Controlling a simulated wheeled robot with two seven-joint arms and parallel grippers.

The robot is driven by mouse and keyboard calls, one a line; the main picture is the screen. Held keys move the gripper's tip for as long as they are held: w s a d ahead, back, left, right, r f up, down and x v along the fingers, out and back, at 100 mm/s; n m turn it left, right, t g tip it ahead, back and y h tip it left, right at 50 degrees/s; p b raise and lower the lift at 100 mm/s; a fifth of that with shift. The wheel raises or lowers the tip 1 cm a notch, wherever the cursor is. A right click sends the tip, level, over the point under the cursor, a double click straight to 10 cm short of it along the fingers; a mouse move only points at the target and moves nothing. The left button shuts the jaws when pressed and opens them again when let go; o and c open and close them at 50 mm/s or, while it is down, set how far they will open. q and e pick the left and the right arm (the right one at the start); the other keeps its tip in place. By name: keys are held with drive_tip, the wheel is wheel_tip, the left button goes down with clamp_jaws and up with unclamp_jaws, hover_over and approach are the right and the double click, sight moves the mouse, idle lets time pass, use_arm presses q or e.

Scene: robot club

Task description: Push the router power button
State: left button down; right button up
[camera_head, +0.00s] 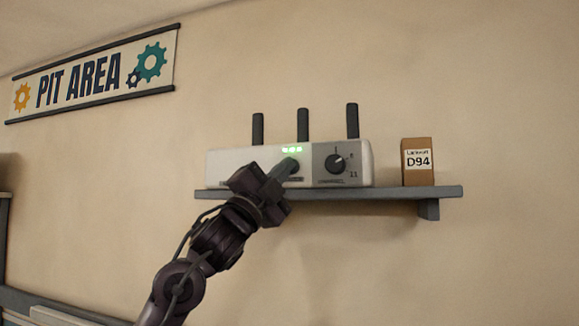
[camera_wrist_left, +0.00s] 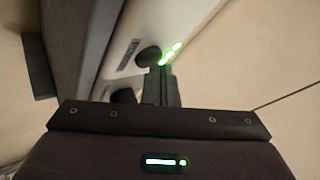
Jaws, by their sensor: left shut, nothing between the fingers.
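The white router (camera_head: 235,160) stands on a wall shelf, with three dark antennas and a grey right panel. Its green lights (camera_head: 291,149) are lit, and they also glow in the wrist view (camera_wrist_left: 170,54). The dark round power button (camera_head: 292,164) is just below the lights, partly hidden by my fingers; it shows in the wrist view (camera_wrist_left: 148,56). My left gripper (camera_head: 286,168) is shut and empty, its tips at the button. In the wrist view the fingertips (camera_wrist_left: 161,72) overlap the button's edge; I cannot tell whether they touch it. My right gripper is not in view.
A dark knob (camera_head: 334,163) with markings is on the router's grey panel, right of the button. The grey shelf (camera_head: 400,193) also bears a brown box labelled D94 (camera_head: 417,177). A PIT AREA banner (camera_head: 95,75) hangs at upper left. The wall below the shelf is bare.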

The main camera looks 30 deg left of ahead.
use_arm(q)
drive_tip(key=shift+s+f, duration=0.1)
drive_tip(key=shift+s, duration=0.2)
drive_tip(key=s+d+b, duration=0.1)
drive_tip(key=s+b, duration=0.1)
drive_tip(key=s, duration=0.4)
drive_tip(key=shift+d, duration=0.3)
drive_tip(key=shift+w, duration=0.15)
idle(0.4)
